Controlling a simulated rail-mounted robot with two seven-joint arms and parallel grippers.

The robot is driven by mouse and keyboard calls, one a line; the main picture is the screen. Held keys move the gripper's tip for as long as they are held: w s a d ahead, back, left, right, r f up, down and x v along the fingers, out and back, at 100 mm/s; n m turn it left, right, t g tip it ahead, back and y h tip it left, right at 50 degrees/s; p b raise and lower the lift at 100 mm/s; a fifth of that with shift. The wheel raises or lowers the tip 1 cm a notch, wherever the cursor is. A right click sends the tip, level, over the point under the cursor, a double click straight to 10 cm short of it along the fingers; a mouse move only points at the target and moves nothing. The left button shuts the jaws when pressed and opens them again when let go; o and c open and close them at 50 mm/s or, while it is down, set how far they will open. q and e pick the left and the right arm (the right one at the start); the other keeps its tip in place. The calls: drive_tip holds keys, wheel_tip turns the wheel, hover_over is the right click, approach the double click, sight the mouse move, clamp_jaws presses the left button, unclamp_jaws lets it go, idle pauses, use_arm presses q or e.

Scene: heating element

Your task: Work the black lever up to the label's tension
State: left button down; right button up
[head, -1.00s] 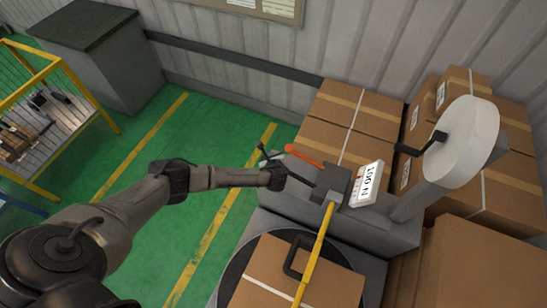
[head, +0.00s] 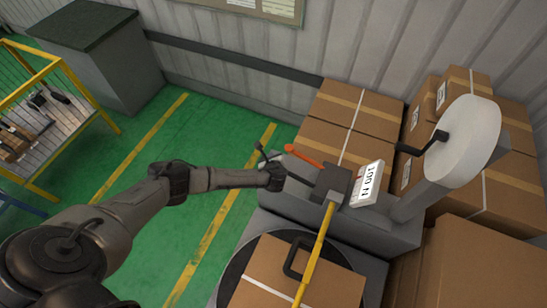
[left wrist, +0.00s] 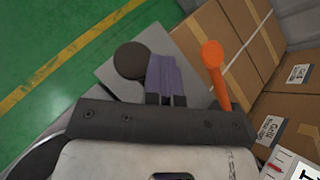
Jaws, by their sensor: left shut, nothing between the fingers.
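The black lever (head: 300,180) juts left from the dark tensioner head (head: 334,183). In the left wrist view a round black knob (left wrist: 130,60) shows beside my shut fingers, apparently the lever's end. My left gripper (head: 270,163) is at the lever's outer end in the head view, partly hiding it. Its fingers (left wrist: 166,78) are together and empty, close to the knob; I cannot tell whether they touch it. The white label (head: 370,184) reads 100 N, with red marks along its edge. A yellow strap (head: 319,250) runs from the head over a carton. My right gripper is not in view.
An orange-red handle (head: 304,156) lies just behind the lever, close to my left gripper (left wrist: 212,60). A white reel with a crank (head: 465,140) stands at the right. Stacked cartons (head: 350,110) fill the back.

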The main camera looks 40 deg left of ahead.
use_arm(q)
drive_tip(key=shift+s+a+f, duration=0.1)
drive_tip(key=shift+a+f, duration=0.15)
drive_tip(key=shift+f, duration=0.2)
idle(0.3)
drive_tip(key=shift+a+f+b, duration=0.25)
drive_tip(key=shift+f+b, duration=0.25)
idle(0.4)
drive_tip(key=shift+s+a+f, duration=0.1)
drive_tip(key=shift+f, duration=0.05)
idle(0.7)
drive_tip(key=shift+d+r+p, duration=0.25)
drive_tip(key=shift+r+p, duration=0.55)
drive_tip(key=shift+r, duration=0.05)
drive_tip(key=shift+w+d+r+p, duration=0.1)
drive_tip(key=shift+d+r+p, duration=0.15)
drive_tip(key=shift+r+p, duration=0.5)
drive_tip(key=shift+w+d+r+p, duration=0.1)
drive_tip(key=shift+d+r+p, duration=0.15)
drive_tip(key=shift+r+p, duration=0.5)
drive_tip(key=shift+w+d+r+p, duration=0.1)
drive_tip(key=shift+d+r+p, duration=0.15)
drive_tip(key=shift+r+p, duration=0.5)
drive_tip(key=shift+w+d+r+p, duration=0.15)
drive_tip(key=shift+d+r+p, duration=0.15)
drive_tip(key=shift+r+p, duration=0.2)
drive_tip(key=shift+d, duration=0.1)
